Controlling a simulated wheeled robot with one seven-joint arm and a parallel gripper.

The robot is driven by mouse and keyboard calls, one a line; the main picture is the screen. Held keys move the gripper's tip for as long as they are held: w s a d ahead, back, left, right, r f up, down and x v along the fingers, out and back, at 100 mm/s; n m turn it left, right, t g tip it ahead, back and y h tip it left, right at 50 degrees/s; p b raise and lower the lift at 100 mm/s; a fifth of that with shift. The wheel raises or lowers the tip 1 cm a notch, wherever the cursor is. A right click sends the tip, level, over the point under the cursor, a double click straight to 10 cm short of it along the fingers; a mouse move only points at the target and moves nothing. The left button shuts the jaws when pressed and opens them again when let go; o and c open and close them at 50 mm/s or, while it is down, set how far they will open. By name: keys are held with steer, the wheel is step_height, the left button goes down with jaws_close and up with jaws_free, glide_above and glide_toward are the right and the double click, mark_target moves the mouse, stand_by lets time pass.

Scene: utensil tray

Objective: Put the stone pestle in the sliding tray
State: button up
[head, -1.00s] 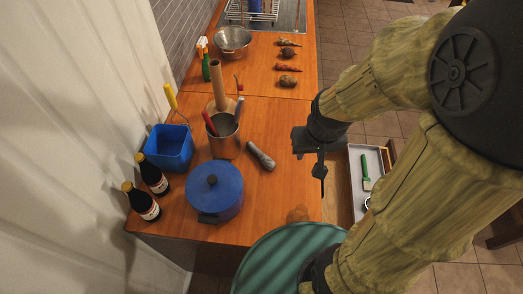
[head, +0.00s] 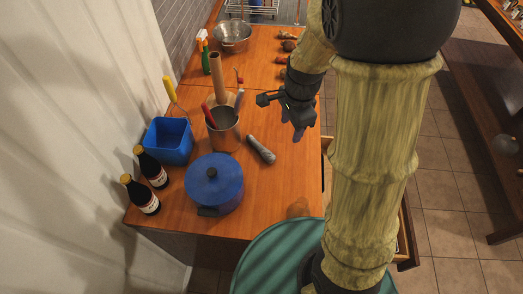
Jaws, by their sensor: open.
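The stone pestle (head: 261,149) is a grey, tapered piece lying on the orange wooden counter, right of the metal pot and above right of the blue lidded pot. My gripper (head: 281,117) is open and empty, held above the counter up and to the right of the pestle, apart from it.
The metal pot (head: 223,136) holds upright utensils. The blue pot (head: 214,186), blue bin (head: 168,143) and two dark bottles (head: 141,196) stand left of the pestle. A steel colander (head: 232,37) stands at the back. The counter just right of the pestle is clear.

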steer(key=w+a+f+m, duration=0.1)
steer(key=w+a+m, duration=0.2)
steer(key=m, duration=0.4)
steer(key=w+a+f+m+b, duration=0.1)
steer(key=w+a+f+m, duration=0.1)
steer(key=w+a+m, duration=0.2)
steer(key=w+m, duration=0.1)
steer(key=m, duration=0.2)
steer(key=shift+a+m+g, duration=0.15)
steer(key=shift+m+g, duration=0.25)
steer(key=shift+w+f, duration=0.1)
steer(key=shift+f, duration=0.1)
steer(key=p, duration=0.2)
glide_above(262, 148)
step_height(262, 148, down, 12)
steer(key=shift+w+a+f, duration=0.1)
steer(key=shift+w+a, duration=0.05)
steer(key=shift+f+p, duration=0.85)
steer(key=shift+f, duration=1.7)
